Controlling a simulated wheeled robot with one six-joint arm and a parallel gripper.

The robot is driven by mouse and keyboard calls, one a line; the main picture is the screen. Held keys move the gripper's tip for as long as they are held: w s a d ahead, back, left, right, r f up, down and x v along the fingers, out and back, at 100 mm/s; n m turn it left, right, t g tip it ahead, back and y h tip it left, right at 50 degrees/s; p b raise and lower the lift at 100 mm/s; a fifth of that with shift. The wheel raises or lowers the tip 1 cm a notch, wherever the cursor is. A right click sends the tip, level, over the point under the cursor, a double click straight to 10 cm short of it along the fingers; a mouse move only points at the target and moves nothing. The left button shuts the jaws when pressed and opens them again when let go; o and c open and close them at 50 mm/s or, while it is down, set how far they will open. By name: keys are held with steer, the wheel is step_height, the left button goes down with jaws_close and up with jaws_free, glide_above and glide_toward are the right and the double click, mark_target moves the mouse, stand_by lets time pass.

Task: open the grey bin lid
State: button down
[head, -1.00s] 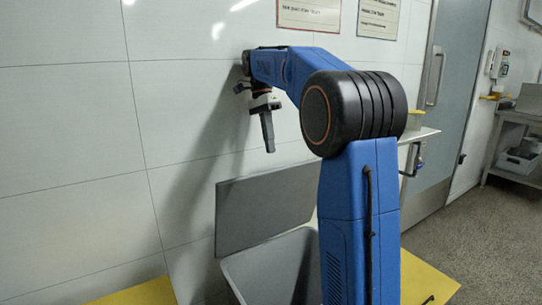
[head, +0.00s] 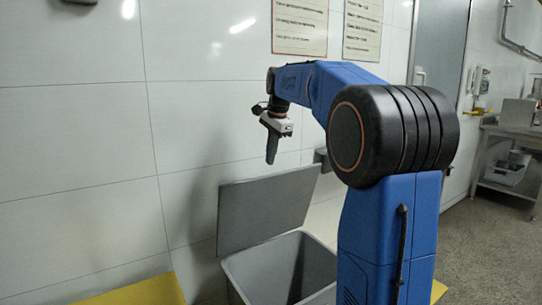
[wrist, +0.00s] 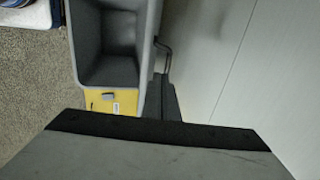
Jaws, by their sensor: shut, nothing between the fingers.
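The grey bin (head: 292,268) stands against the white wall, its top open and its dark grey inside showing. Its flat grey lid (head: 262,208) stands raised along the wall side, tilted up and clear of the opening. In the wrist view the open bin (wrist: 110,42) is at the upper left. My gripper (head: 271,160) is shut and empty, pointing down above the lid's top edge and apart from it. My blue arm hides part of the bin's right side. In the wrist view, a large grey surface with a dark edge fills the bottom; I cannot tell what it is.
White tiled wall (head: 70,130) runs close behind the bin, with two notices (head: 300,26) above. Yellow floor marking (head: 140,290) lies around the bin. A grey door (head: 440,80) and a metal table (head: 510,150) are at the right, with open floor before them.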

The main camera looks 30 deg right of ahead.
steer(key=x, duration=0.7)
steer(key=w, duration=0.6)
steer(key=shift+r, duration=0.4)
steer(key=shift+w+a, duration=0.1)
steer(key=shift+w, duration=0.05)
